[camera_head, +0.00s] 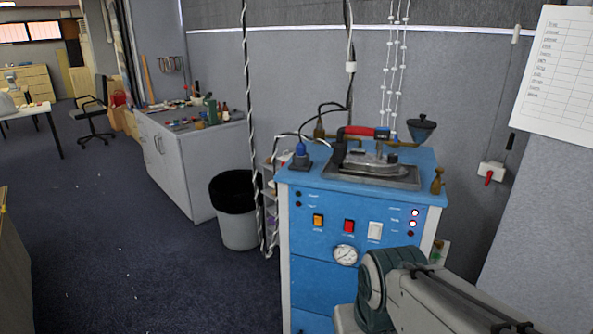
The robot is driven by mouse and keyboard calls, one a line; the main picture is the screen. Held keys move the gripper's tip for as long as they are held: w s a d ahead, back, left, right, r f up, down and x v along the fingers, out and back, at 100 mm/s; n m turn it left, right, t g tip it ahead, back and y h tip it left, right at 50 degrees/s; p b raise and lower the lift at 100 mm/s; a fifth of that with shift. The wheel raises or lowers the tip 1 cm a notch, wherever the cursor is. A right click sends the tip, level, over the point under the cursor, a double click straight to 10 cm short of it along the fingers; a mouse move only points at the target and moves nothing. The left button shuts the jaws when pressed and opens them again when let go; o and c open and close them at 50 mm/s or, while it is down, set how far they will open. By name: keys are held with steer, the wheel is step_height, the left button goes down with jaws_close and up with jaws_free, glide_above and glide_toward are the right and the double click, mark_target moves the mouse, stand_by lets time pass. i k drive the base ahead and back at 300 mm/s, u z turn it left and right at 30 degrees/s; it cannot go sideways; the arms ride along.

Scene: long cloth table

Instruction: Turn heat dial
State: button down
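A blue steam-station cabinet (318,275) stands right of centre. Its front has a round white-faced gauge (345,255) with a dark needle, an orange switch (318,220), a red switch (349,226) and a white switch (375,231). Small lamps glow at the panel's right. An iron (372,157) with a red-and-dark handle rests on a metal plate on top. I cannot make out a heat dial for certain. My grey arm enters from the lower right and covers part of the cabinet front. My gripper is not visible.
A grey bin (236,215) with a black liner stands left of the blue cabinet. Cords hang beside it. A grey bench (175,165) with tools is further left. A wall switch (490,173) is at the right. The floor at left is mostly clear.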

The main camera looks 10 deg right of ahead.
mark_target(392, 157)
steer(key=z, duration=0.2)
steer(key=k, duration=0.7)
steer(key=z, duration=0.15)
